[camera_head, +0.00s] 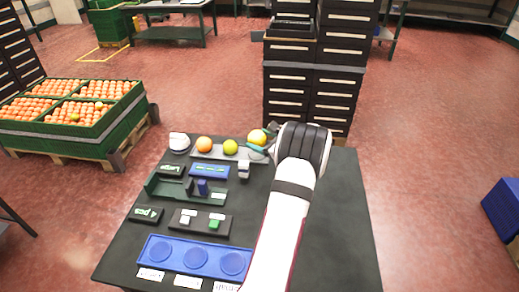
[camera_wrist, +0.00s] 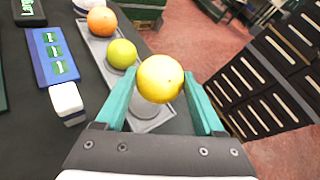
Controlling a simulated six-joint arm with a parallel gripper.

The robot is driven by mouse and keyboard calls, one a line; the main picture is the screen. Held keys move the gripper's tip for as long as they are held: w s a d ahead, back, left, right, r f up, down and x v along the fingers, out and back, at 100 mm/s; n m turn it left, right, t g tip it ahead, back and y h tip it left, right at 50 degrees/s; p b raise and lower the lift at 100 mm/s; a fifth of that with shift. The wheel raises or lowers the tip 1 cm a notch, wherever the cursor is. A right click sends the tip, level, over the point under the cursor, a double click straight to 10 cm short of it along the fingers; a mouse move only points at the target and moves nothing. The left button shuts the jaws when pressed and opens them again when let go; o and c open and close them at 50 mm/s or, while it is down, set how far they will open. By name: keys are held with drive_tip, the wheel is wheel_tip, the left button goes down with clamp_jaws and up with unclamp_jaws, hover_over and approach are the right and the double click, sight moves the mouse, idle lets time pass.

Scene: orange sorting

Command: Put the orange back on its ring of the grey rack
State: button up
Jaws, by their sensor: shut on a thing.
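A yellow-orange fruit, the orange (camera_wrist: 160,78), is held between the teal fingers of my gripper (camera_wrist: 158,84), which is shut on it. In the head view the orange (camera_head: 257,136) shows at the right end of the grey rack (camera_head: 198,154), with my gripper (camera_head: 264,143) beside it. In the wrist view the orange appears above the near end of the rack (camera_wrist: 152,126), where a bare round place shows below it. Whether it touches the rack cannot be told. A yellow-green fruit (camera_wrist: 122,53) and a deeper orange fruit (camera_wrist: 102,21) sit on the rack.
A white rounded object (camera_head: 179,141) stands at the rack's left end. A small white-topped block (camera_head: 244,169) and a blue panel (camera_head: 209,171) lie in front of the rack. A blue tray with round recesses (camera_head: 149,247) is nearer. The table's right side is clear beyond my arm.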

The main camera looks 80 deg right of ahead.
drive_tip(key=shift+f, duration=1.95)
drive_tip(key=shift+f, duration=0.1)
drive_tip(key=o, duration=1.6)
